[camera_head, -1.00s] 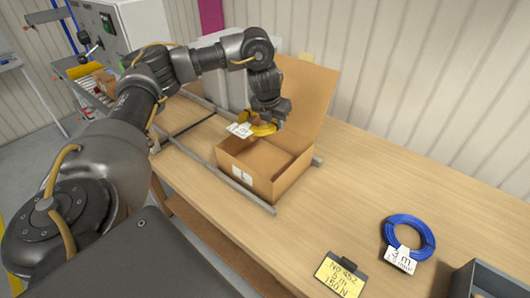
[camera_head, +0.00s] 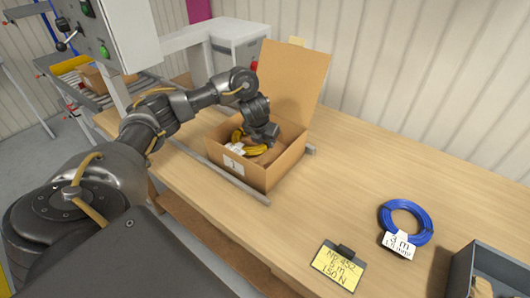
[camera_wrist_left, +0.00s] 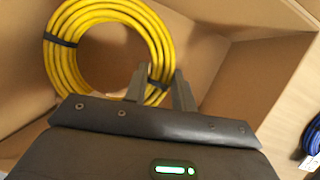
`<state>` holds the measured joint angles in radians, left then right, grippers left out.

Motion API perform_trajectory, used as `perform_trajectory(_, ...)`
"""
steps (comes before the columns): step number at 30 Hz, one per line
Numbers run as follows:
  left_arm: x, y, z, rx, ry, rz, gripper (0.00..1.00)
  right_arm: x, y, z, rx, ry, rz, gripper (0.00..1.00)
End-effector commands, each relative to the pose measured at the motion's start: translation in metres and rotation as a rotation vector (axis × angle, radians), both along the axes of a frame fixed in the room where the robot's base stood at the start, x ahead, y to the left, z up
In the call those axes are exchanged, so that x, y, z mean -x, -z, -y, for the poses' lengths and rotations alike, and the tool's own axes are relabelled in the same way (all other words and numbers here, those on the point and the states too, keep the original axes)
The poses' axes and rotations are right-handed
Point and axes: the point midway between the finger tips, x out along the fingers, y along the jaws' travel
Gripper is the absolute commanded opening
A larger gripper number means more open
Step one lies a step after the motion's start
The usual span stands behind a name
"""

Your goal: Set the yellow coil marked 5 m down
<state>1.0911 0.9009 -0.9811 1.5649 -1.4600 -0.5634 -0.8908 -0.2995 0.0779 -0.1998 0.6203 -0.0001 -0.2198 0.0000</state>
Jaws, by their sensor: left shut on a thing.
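The yellow coil (camera_head: 256,150) is inside the open cardboard box (camera_head: 263,178). In the left wrist view the yellow coil (camera_wrist_left: 66,62) shows as a ring with dark ties, against the box's brown walls (camera_wrist_left: 255,75). My left gripper (camera_head: 264,136) reaches down into the box and is shut on the coil's near right side; its fingers also show in the left wrist view (camera_wrist_left: 160,85). Part of the coil is hidden by the gripper and the box wall. I cannot tell whether the coil touches the box floor. My right gripper is not in view.
A blue coil (camera_head: 428,222) with a white 3 m tag lies on the wooden table (camera_head: 340,190). A yellow sign (camera_head: 338,267) stands near the front edge, and a grey bin (camera_head: 490,262) is at the lower right. The box's flap (camera_head: 294,80) stands up behind it.

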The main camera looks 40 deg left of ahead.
Motion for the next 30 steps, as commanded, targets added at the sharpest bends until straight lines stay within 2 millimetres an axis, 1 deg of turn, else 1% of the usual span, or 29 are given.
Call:
perform_trajectory(3, 0.000, 0.002, 0.000, 0.000, -0.001, 0.001, 0.00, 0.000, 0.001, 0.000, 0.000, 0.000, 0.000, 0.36)
perform_trajectory(10, 0.000, 0.038, 0.001, 0.002, -0.001, -0.002, 0.00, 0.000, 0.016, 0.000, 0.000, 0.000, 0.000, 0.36)
perform_trajectory(13, 0.000, 0.043, 0.000, 0.002, -0.001, -0.001, 0.00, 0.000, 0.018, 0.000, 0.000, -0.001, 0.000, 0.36)
perform_trajectory(19, 0.000, 0.042, 0.000, 0.001, -0.001, -0.001, 0.00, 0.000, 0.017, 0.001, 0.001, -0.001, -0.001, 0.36)
perform_trajectory(20, 0.001, 0.043, 0.000, 0.001, -0.001, -0.002, 0.27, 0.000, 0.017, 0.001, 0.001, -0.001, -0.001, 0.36)
perform_trajectory(21, 0.001, 0.043, 0.000, 0.001, -0.001, -0.002, 0.33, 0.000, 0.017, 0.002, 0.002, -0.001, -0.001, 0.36)
perform_trajectory(24, 0.000, 0.043, 0.000, 0.001, -0.001, -0.002, 0.46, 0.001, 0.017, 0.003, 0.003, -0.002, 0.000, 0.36)
perform_trajectory(25, 0.000, 0.043, 0.000, 0.001, -0.001, -0.002, 0.48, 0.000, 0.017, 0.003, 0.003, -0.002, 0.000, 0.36)
perform_trajectory(30, 0.000, 0.042, 0.000, 0.001, -0.001, -0.001, 0.48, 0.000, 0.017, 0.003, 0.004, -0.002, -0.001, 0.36)
